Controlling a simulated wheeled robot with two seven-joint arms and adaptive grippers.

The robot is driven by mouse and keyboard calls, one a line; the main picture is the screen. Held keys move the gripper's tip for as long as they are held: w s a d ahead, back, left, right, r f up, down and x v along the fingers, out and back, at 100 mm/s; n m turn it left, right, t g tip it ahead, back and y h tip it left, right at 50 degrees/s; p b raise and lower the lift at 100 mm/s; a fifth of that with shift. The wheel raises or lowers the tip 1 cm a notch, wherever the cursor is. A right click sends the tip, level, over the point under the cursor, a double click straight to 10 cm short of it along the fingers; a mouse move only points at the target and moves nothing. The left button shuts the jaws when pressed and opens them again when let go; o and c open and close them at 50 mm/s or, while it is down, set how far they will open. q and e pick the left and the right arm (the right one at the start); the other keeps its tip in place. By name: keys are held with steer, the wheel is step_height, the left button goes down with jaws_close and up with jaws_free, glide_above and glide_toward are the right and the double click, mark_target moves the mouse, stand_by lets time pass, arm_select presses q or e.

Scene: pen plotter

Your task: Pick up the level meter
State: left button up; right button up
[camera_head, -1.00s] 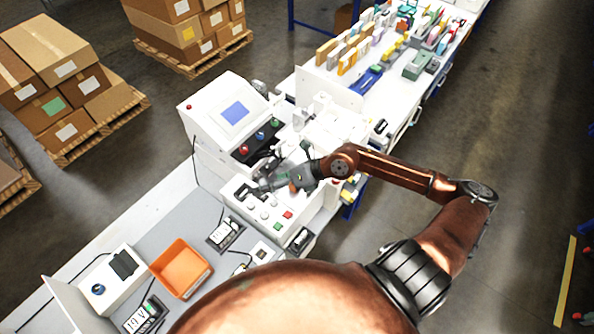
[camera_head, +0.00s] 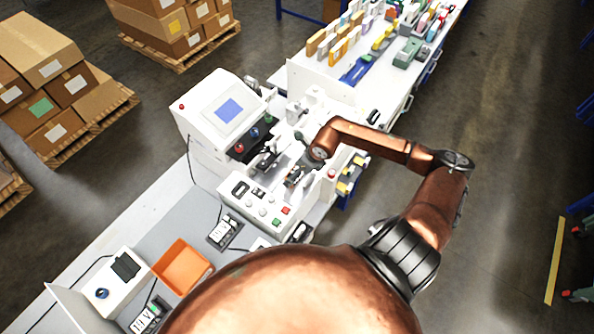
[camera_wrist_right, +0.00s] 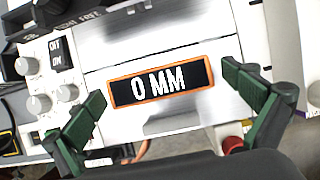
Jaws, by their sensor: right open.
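A black block with an orange border and white "0 MM" lettering, which looks like the level meter (camera_wrist_right: 160,84), lies on a flat metallic-white surface in the right wrist view. My right gripper (camera_wrist_right: 164,83) is open. Its two green-padded fingers stand on either side of the block, to its left and right, with gaps visible. The gripper holds nothing. In the head view my right arm reaches over the white plotter machine, and the gripper there is small and partly hidden by the wrist. My left gripper is not in view.
A control panel (camera_head: 250,201) with knobs and coloured buttons is beside the gripper. A white console (camera_head: 215,105) with a blue screen stands behind it. An orange bin (camera_head: 182,268) and small devices are on the front bench. A crowded white table is at the back.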

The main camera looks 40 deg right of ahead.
steer(key=shift+w+f, duration=0.2)
steer(key=shift+f, duration=0.1)
steer(key=shift+c, duration=0.3)
steer(key=c, duration=1.3)
steer(key=shift+r, duration=0.1)
steer(key=shift+c, duration=0.2)
